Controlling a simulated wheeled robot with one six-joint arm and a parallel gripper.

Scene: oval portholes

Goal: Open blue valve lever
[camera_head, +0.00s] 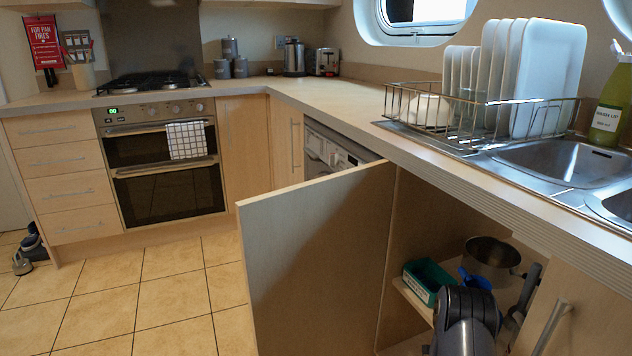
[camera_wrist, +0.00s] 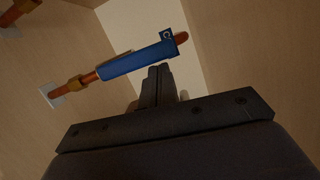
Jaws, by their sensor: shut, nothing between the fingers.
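The blue valve lever (camera_wrist: 137,60) is in the upper middle of the wrist view, a long blue bar lying along a copper pipe (camera_wrist: 181,38) and tilted up to the right. A small marked tab (camera_wrist: 166,35) is at its right end. A brass fitting (camera_wrist: 77,83) is on the pipe beyond its left end. My gripper (camera_wrist: 159,70) is shut and empty, its fingertips just below the lever's right half in the picture. I cannot tell whether they touch it. In the head view my arm reaches into the open cupboard; my fingertips are hidden there.
The cupboard door (camera_head: 318,260) stands open left of my arm. On the shelf are a green box (camera_head: 428,280), a metal pot (camera_head: 492,258) and a small blue item (camera_head: 473,279) I cannot identify. The worktop (camera_head: 345,108) overhangs above.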

